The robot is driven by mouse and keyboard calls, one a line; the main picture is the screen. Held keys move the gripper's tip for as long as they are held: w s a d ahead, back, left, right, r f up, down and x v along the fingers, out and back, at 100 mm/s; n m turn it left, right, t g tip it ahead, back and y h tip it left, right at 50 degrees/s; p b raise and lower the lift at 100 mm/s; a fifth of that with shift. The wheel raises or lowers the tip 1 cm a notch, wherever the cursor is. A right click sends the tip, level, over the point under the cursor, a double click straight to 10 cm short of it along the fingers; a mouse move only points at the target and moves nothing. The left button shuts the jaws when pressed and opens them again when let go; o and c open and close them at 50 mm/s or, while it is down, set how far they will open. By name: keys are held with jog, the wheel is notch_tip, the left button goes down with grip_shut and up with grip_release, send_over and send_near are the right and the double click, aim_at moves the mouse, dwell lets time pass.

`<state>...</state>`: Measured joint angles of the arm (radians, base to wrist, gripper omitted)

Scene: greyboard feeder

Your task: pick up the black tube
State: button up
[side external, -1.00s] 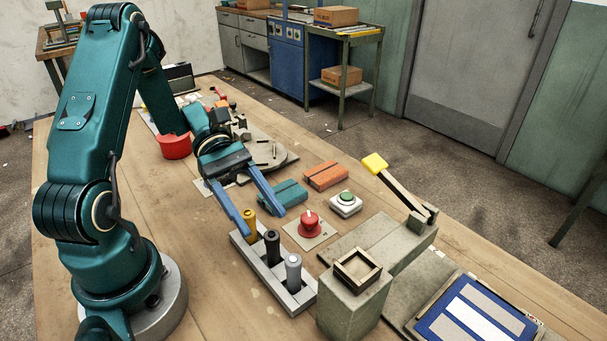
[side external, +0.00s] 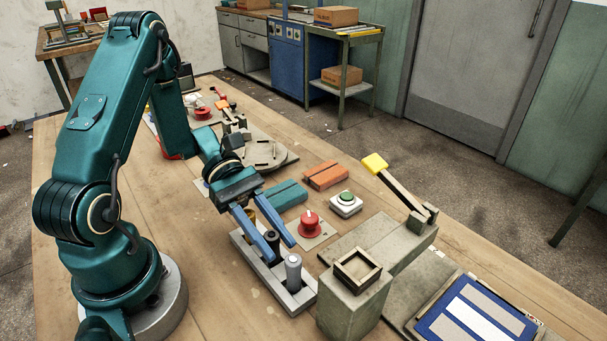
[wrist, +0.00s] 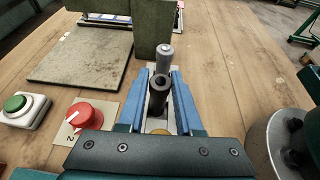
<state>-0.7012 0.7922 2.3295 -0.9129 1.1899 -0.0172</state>
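The black tube (side external: 272,239) stands upright in the grey rack (side external: 296,302), between the yellow tube (side external: 250,213) and the grey tube (side external: 293,268). My gripper (side external: 281,252) is open, with one blue finger on each side of the black tube. In the wrist view the black tube (wrist: 158,92) stands between the two fingers, with a visible gap on each side. The grey tube (wrist: 164,60) shows beyond it. The yellow tube is partly hidden by my gripper; only a bit of its top shows in the wrist view (wrist: 159,131).
A red knob (side external: 309,223) on a plate and a green button (side external: 346,199) lie beside the rack. A stone block with a square frame (side external: 357,267) stands close to the grey tube's end. Teal (side external: 287,196) and orange (side external: 325,175) blocks lie behind.

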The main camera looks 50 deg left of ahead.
grip_shut()
